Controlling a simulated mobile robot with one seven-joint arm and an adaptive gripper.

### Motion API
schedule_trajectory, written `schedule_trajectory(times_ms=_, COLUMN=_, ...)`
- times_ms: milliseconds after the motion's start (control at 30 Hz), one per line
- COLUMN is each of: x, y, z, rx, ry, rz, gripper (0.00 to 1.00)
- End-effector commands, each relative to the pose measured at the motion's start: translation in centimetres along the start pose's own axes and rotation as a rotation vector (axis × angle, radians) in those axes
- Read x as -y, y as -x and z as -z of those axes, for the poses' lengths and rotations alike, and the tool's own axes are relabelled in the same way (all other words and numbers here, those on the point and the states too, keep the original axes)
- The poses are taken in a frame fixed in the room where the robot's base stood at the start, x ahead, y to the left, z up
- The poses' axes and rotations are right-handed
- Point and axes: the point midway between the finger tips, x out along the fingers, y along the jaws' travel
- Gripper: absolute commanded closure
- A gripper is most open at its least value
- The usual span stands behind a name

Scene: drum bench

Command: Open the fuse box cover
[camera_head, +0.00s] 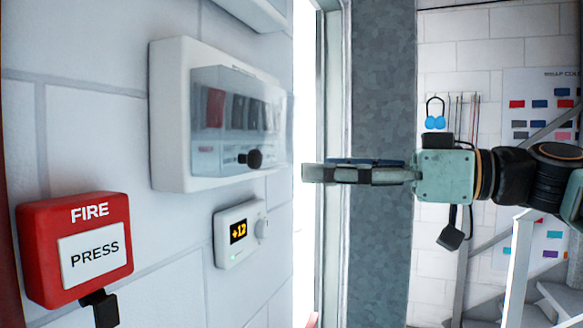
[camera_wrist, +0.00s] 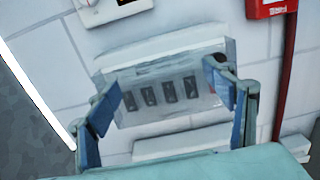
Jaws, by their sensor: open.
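The fuse box (camera_head: 168,115) is a white housing on the wall in the head view. Its clear cover (camera_head: 232,148) is closed over a row of switches, one red and the others dark. A black round knob (camera_head: 255,158) sits low on the cover's right part. My gripper (camera_head: 306,173) points left, just right of the cover at about knob height, with a small gap in the picture. In the wrist view the cover (camera_wrist: 165,112) shows between the two open fingers of my gripper (camera_wrist: 172,88), with nothing held. I cannot make out the knob there.
A red fire box (camera_head: 75,250) is on the wall at lower left, and a thermostat (camera_head: 240,234) is below the fuse box. Another white fixture (camera_head: 250,12) is above. A bright opening (camera_head: 312,245) and grey pillar (camera_head: 380,250) are to the right. Stairs stand at far right.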

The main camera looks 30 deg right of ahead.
Motion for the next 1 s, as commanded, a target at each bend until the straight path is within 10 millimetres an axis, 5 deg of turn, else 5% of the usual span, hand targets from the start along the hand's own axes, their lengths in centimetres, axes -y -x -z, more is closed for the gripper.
schedule_trajectory(times_ms=300, x=0.0, y=-5.0, z=0.0, rx=0.001, ry=-0.001, rz=0.0, gripper=0.25)
schedule_trajectory(times_ms=700, x=0.0, y=-5.8, z=-0.1, rx=0.001, ry=0.0, rz=-0.001, gripper=0.25)
schedule_trajectory(times_ms=1000, x=0.0, y=-5.8, z=0.0, rx=0.001, ry=0.0, rz=-0.001, gripper=0.57)
